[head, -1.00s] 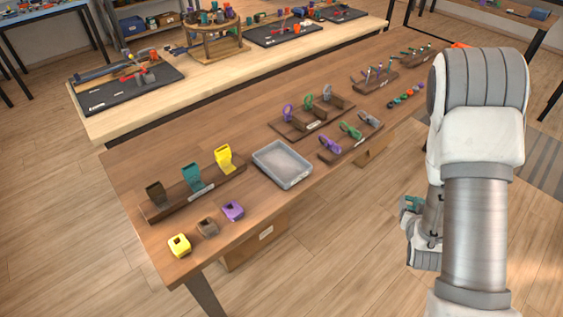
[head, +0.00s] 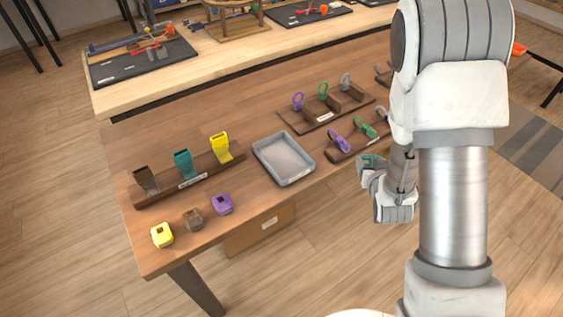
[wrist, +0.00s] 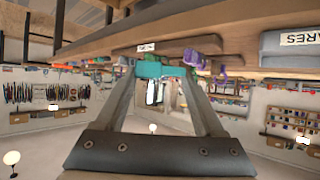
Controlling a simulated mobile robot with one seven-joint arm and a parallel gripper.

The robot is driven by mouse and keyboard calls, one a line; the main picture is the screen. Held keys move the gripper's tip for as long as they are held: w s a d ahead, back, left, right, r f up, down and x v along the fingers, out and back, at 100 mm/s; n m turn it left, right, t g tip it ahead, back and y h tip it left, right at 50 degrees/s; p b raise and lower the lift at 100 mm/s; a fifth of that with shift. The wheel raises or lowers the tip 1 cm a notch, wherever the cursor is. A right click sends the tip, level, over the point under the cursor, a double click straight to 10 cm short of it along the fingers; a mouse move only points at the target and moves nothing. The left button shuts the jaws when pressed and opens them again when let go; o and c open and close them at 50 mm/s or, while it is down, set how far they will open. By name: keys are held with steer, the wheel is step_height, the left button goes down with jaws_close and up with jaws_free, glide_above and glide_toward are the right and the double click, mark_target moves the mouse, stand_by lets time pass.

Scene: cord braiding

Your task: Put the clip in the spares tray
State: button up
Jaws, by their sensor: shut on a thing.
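My gripper (head: 368,165) is shut on a teal clip (wrist: 150,69), which spans the gap between the fingertips in the wrist view. In the head view the teal clip (head: 372,160) shows only as a small patch at the gripper, off the table's near edge. The spares tray (head: 283,160) is a shallow grey tray, empty, on the table to the left of my gripper. In the wrist view its side (wrist: 290,57) shows at upper right with a label partly reading "ARES". My gripper is apart from the tray.
Left of the tray stands a wooden rack (head: 190,183) with brown, teal and yellow pieces. Yellow (head: 162,235), brown (head: 193,219) and purple (head: 222,204) pieces lie in front. Racks with looped pieces (head: 325,112) stand right of the tray. The table's edge lies between gripper and tray.

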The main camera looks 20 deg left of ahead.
steer(key=s+a+r+n+g+y+b, duration=0.25)
steer(key=s+a+n+b, duration=0.2)
steer(key=a, duration=0.65)
steer(key=s+a+r+n+g+y+b, duration=0.1)
steer(key=s+a+r+n+y+b, duration=0.35)
steer(key=a, duration=0.55)
steer(key=w+d+f, duration=0.2)
steer(key=w+d, duration=0.7)
steer(key=w, duration=0.1)
steer(key=b, duration=0.8)
glide_toward(278, 153)
steer(key=shift+m+g, duration=0.4)
steer(key=shift+g, duration=0.05)
steer(key=w+a+r, duration=0.1)
steer(key=w+a, duration=0.2)
steer(key=shift+r, duration=0.4)
steer(key=shift+d+f+b, duration=0.1)
steer(key=shift+f+b, duration=0.85)
steer(key=shift+f, duration=0.9)
steer(key=shift+f, duration=0.1)
